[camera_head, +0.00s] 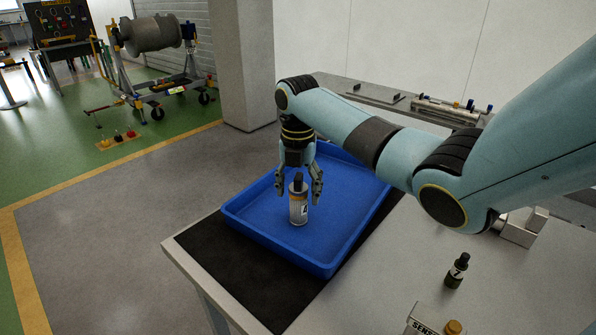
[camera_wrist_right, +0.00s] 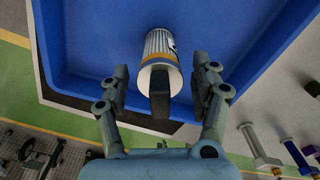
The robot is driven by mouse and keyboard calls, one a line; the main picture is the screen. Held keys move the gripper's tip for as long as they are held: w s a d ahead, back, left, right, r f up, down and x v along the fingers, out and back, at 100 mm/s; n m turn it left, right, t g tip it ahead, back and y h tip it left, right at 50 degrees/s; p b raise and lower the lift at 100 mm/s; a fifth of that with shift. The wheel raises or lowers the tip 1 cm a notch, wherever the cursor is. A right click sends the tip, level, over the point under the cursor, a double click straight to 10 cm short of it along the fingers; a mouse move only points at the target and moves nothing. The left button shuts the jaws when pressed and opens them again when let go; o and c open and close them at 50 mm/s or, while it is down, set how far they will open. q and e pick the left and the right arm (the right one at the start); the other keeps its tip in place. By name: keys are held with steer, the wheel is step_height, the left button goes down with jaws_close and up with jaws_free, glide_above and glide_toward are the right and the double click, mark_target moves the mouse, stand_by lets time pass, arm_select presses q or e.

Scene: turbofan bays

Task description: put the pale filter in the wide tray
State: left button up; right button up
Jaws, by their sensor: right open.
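The pale filter (camera_head: 298,209) is a white cylinder with an orange and grey band and a dark top. It stands upright inside the wide blue tray (camera_head: 262,238), towards the near side of its floor. My right gripper (camera_head: 303,196) points down over it, with open fingers on either side of its dark top. In the right wrist view the filter (camera_wrist_right: 160,47) lies between the spread fingers of the right gripper (camera_wrist_right: 163,85), with a visible gap on both sides. The tray (camera_wrist_right: 90,45) fills the background there. My left gripper is not in view.
The tray rests on a dark mat (camera_head: 225,265) on the grey table (camera_head: 380,285). A small dark bottle (camera_head: 456,271) and a box marked "SENS" (camera_head: 424,322) are to the right. A metal block (camera_head: 522,229) stands farther right. A bench (camera_head: 375,97) with parts is behind.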

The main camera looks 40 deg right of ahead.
step_height(320, 180, up, 11)
steer(key=shift+r+b, duration=0.2)
steer(key=shift+b, duration=0.3)
